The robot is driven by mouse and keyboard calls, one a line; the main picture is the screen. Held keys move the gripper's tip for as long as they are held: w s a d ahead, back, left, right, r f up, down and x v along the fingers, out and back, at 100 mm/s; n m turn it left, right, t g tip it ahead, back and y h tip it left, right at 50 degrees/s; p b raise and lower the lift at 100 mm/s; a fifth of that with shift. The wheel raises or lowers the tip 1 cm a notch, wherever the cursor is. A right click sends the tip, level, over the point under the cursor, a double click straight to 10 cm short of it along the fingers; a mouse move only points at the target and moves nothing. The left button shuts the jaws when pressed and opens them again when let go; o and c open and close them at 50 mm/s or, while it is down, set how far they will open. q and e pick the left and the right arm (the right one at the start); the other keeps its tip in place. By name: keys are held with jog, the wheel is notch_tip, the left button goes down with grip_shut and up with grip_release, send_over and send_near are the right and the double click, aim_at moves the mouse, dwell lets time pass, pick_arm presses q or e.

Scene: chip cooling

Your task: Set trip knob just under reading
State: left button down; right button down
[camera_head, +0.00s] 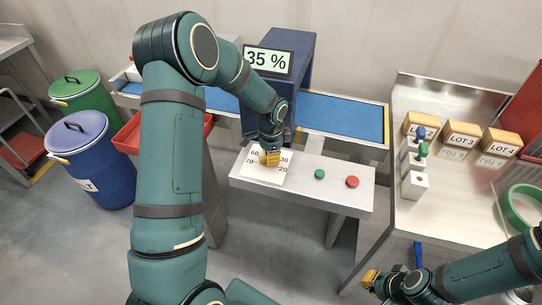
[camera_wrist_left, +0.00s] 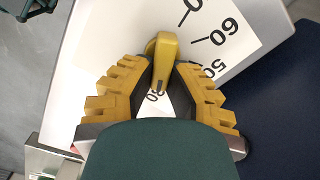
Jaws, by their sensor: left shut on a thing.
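The display (camera_head: 267,60) on the blue cabinet reads 35 %. My left gripper (camera_head: 270,158) is over the dial, shut on the yellow trip knob (camera_wrist_left: 164,50). In the left wrist view the knob stands between the toothed yellow fingers, with a dark mark on its near end; a partly covered number shows close to that mark. The exact setting cannot be told. My right gripper (camera_head: 371,281) is low at right, away from the dial.
A green button (camera_head: 320,174) and a red button (camera_head: 352,182) sit right of the dial. A blue conveyor (camera_head: 343,117) runs behind. The steel table (camera_head: 446,196) at right holds LOT boxes (camera_head: 461,135). Lidded blue (camera_head: 97,170) and green drums (camera_head: 86,97) stand at left.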

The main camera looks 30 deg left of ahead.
pick_arm(q)
jog(key=shift+s+f, duration=0.1)
jog(key=c, duration=0.9)
grip_release()
jog(key=shift+c, duration=0.2)
notch_tip(320, 180, up, 12)
